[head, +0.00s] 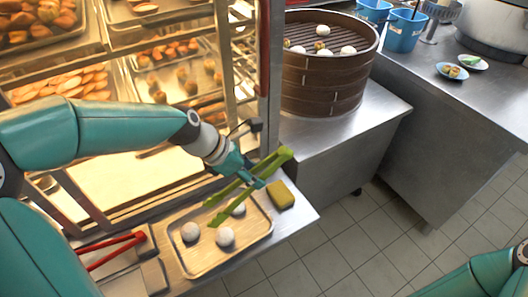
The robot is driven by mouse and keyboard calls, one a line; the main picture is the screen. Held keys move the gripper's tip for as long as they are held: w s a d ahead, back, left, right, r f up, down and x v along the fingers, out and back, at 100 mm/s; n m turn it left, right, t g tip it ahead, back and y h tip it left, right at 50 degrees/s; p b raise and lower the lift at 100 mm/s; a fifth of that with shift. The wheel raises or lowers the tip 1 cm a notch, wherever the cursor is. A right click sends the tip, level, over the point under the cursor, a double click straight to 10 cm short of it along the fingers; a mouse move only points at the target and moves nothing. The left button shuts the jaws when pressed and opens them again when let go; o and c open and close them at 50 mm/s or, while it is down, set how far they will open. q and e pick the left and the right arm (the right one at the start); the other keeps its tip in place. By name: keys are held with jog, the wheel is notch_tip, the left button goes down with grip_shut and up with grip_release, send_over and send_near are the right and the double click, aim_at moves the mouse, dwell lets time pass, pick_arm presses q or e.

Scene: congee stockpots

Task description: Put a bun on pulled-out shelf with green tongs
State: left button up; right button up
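My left gripper (258,174) is shut on the green tongs (237,188) above the front tray (262,231). The tongs slant down to the left, their two arms apart at the tips. Three white buns lie in the tray area: a left bun (190,231), a middle bun (225,237) and a back bun (239,209) close under the tongs. I cannot tell whether the tongs touch any bun. The warming cabinet (270,75) has several racks; I cannot tell which shelf is pulled out. My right gripper is outside the view; only its arm shows at bottom right.
Red tongs (112,246) lie left of the tray, and a yellow sponge (281,194) lies right of it. A round bamboo steamer (322,85) with several buns stands behind on a steel counter (372,112). Blue containers (404,32) and small plates (452,71) stand at back right.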

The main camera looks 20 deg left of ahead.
pick_arm(q)
jog(key=shift+w+a+r+n+t, duration=0.25)
jog(key=shift+w+n+t, duration=0.3)
jog(key=shift+n, duration=0.45)
notch_tip(320, 180, down, 6)
jog(key=b, duration=0.7)
jog(key=shift+d+r, duration=0.1)
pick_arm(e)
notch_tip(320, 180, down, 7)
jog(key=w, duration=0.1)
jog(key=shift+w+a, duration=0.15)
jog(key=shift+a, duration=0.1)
pick_arm(q)
jog(key=shift+o, duration=0.8)
jog(key=shift+s+d+f+b, duration=0.15)
jog(key=shift+f+b, duration=0.4)
jog(key=shift+f, duration=0.8)
jog(key=shift+w+d+f+b, duration=0.15)
jog(key=shift+f+b, duration=0.35)
jog(key=shift+f, duration=0.85)
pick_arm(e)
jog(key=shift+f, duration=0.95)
pick_arm(q)
jog(key=shift+s, duration=0.1)
